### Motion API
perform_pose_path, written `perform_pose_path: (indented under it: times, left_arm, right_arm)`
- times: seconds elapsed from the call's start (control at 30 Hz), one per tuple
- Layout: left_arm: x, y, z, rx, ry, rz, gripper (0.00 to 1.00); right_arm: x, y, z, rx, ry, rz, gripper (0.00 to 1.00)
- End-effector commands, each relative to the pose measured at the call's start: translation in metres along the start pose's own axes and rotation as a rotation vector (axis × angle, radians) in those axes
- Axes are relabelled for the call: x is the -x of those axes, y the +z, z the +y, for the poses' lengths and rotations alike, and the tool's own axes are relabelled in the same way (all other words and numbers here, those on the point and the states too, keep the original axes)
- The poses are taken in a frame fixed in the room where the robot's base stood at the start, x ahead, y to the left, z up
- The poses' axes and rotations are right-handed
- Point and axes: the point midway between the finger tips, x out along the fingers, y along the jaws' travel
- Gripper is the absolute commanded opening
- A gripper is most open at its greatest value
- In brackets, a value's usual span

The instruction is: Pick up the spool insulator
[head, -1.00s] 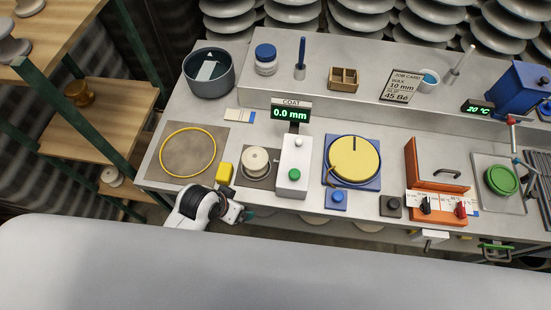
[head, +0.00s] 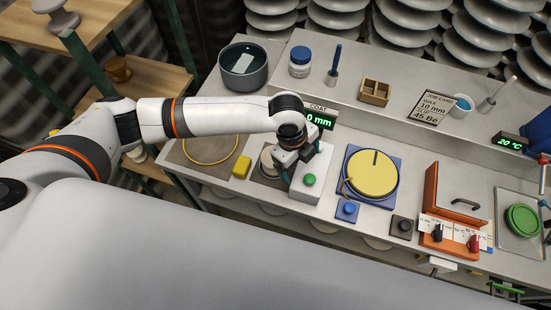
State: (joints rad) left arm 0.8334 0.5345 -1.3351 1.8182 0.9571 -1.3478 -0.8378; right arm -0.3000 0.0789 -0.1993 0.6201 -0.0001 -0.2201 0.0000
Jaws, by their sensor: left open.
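The pale spool insulator (head: 267,161) stands on a dark square pad on the bench, left of the white coat gauge box. It is partly hidden behind my left gripper. My left gripper (head: 294,166) points down over the right side of the spool and the left part of the gauge box. Its jaws are open, and I cannot tell whether a finger touches the spool. My right gripper is out of view.
The white gauge box (head: 311,183) with a green button is close beside the gripper. A yellow block (head: 241,165) lies left of the spool. A yellow disc (head: 373,173) on a blue base is to the right. A grey pot (head: 244,66) stands behind.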

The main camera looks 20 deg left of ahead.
Motion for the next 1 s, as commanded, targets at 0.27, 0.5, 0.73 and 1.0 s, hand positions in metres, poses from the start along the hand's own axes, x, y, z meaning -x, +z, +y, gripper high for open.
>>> perform_pose_path:
  times: [0.27,0.5,0.73,1.0]
  left_arm:
    - [0.030,-0.079,0.000,-0.140,-0.133,0.144,0.93]
    - [0.010,-0.089,-0.006,-0.150,-0.154,0.153,0.93]
    - [-0.025,-0.095,-0.010,-0.148,-0.151,0.153,0.93]
    - [-0.047,-0.099,-0.012,-0.149,-0.150,0.153,0.93]
  right_arm:
    - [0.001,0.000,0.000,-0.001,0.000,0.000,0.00]
    - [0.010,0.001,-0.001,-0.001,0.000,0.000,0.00]
    - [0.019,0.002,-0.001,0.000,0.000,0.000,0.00]
    - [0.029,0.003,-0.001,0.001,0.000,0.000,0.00]
